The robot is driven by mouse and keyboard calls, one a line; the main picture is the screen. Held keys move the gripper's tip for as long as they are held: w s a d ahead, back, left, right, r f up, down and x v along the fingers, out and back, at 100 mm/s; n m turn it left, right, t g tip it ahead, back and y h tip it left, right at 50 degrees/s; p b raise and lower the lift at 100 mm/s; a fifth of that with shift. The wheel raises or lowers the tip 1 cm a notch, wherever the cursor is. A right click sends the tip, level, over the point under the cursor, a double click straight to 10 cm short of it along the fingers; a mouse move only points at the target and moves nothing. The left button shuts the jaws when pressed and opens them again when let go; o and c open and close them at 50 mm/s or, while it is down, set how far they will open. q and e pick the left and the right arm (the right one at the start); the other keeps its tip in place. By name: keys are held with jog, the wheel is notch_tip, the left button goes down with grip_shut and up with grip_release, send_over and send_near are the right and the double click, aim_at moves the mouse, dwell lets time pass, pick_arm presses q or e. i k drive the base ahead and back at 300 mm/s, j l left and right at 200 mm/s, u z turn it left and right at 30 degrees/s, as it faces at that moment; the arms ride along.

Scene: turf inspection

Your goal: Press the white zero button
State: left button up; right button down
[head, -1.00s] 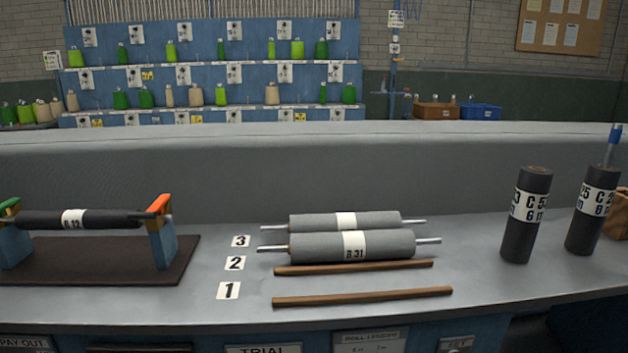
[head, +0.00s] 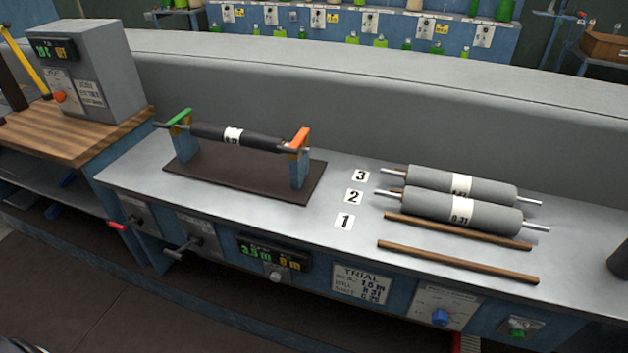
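A small pale round button (head: 274,277) sits on the bench's front panel, just under a dark display (head: 274,253) with green and yellow digits. It looks like the white zero button, but any label on it is too small to read. Nothing touches it. Neither of my grippers can be made out in the head view.
A dark roller (head: 262,140) rests on a stand with green and orange tops. Grey rollers (head: 455,205) and wooden sticks (head: 450,262) lie on the bench at right. Crank handles (head: 184,247), a blue knob (head: 440,317) and a green button (head: 517,333) stick out in front.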

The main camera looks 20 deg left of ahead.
aim_at(275, 277)
jog(key=u, duration=0.95)
